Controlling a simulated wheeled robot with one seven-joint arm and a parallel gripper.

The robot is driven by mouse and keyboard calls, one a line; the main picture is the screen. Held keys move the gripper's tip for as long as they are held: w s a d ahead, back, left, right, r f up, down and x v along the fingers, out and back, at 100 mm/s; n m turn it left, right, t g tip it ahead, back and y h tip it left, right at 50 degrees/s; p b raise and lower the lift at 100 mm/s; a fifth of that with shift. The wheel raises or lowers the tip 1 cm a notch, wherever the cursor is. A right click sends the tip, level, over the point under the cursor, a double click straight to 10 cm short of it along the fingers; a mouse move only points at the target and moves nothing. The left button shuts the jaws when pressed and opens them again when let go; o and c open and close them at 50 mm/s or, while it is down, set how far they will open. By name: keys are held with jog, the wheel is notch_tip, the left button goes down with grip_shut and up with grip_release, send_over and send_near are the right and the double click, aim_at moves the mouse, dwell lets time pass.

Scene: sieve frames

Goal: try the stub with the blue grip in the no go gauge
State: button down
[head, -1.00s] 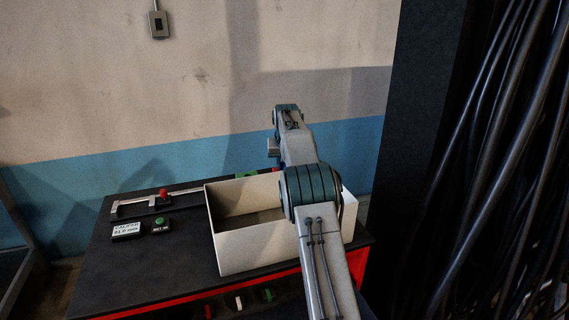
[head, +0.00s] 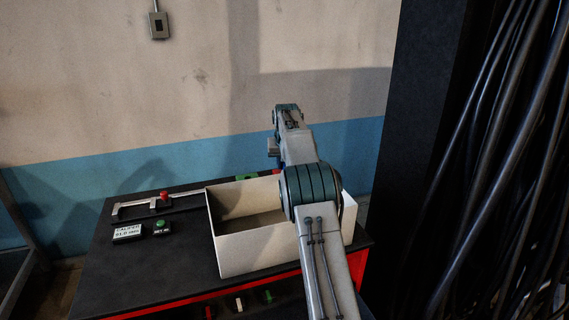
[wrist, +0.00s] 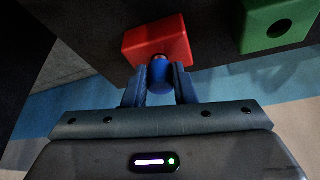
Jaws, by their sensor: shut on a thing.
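In the wrist view my gripper (wrist: 160,82) is shut on the blue grip (wrist: 160,76) of the stub. The grip's far end meets the near face of a red block (wrist: 158,40), which looks like the no go gauge. The stub's tip and any hole in that face are hidden, so I cannot tell how far the stub sits in it. A green block (wrist: 275,25) with a dark round hole stands apart to the right. In the head view my arm hides the gripper and stub, and the green block (head: 241,178) shows only partly behind the box.
A cream open box (head: 245,249) stands on the dark bench top (head: 180,263). To its left are a caliper (head: 133,208) with a red knob, a small display (head: 127,233) and a green button (head: 162,225). A black column and cables rise at the right.

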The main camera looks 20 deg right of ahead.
jog(key=shift+r+p, duration=1.65)
jog(key=shift+r, duration=0.1)
jog(key=shift+r+p, duration=0.3)
jog(key=shift+r, duration=0.75)
